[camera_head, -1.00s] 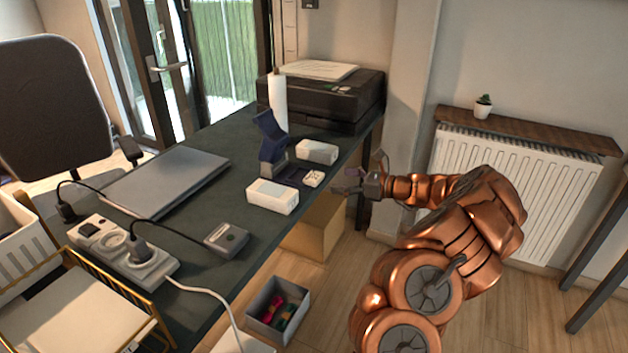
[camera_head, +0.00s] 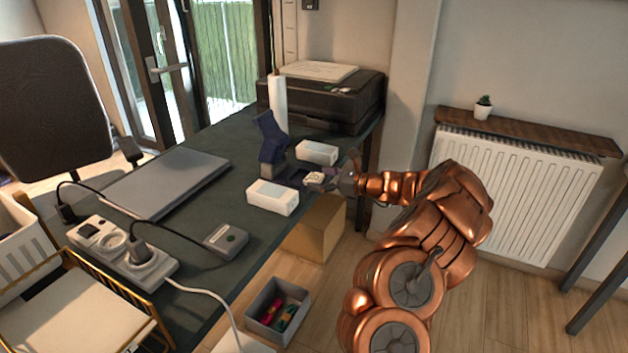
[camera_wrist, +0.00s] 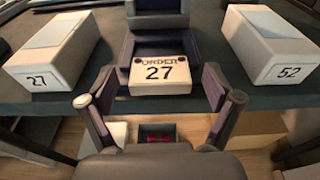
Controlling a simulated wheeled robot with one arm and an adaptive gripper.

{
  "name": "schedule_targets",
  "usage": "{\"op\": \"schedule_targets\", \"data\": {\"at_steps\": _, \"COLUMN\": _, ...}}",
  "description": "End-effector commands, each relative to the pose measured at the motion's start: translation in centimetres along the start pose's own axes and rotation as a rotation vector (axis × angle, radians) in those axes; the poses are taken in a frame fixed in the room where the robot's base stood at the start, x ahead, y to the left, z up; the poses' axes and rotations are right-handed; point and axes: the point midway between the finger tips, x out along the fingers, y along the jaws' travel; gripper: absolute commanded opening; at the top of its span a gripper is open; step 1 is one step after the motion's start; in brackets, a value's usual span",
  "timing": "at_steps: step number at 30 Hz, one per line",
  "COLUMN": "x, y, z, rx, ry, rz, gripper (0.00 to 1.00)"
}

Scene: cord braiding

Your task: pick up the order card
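The order card (camera_wrist: 160,75) reads "ORDER 27" in the wrist view. It rests at the front of a dark blue stand (camera_head: 272,140) on the desk; in the head view it is the small white piece (camera_head: 314,178) between two white boxes. My gripper (camera_wrist: 160,98) is open, with one finger on each side of the card. Its fingers are spread wider than the card and seem apart from it. In the head view my gripper (camera_head: 340,180) is at the desk's right edge, and its fingertips are small there.
A white box marked 27 (camera_wrist: 55,50) stands left of the card and one marked 52 (camera_wrist: 270,45) right. A black printer (camera_head: 325,100) stands behind. A grey bin (camera_head: 278,308) and a cardboard box (camera_head: 318,232) are below the desk edge.

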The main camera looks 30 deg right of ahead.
Motion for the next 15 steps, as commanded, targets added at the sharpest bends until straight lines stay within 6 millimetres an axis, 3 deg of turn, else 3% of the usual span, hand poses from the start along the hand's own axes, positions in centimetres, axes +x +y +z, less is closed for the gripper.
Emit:
{"op": "schedule_targets", "data": {"at_steps": 2, "x": -0.01, "y": 0.00, "z": 0.00, "rx": 0.000, "ry": 0.000, "rz": 0.000, "gripper": 0.77}}
{"op": "schedule_targets", "data": {"at_steps": 10, "x": -0.02, "y": 0.00, "z": 0.01, "rx": 0.000, "ry": 0.000, "rz": 0.000, "gripper": 0.49}}
{"op": "schedule_targets", "data": {"at_steps": 15, "x": -0.02, "y": 0.01, "z": 0.02, "rx": 0.000, "ry": 0.000, "rz": 0.000, "gripper": 0.45}}
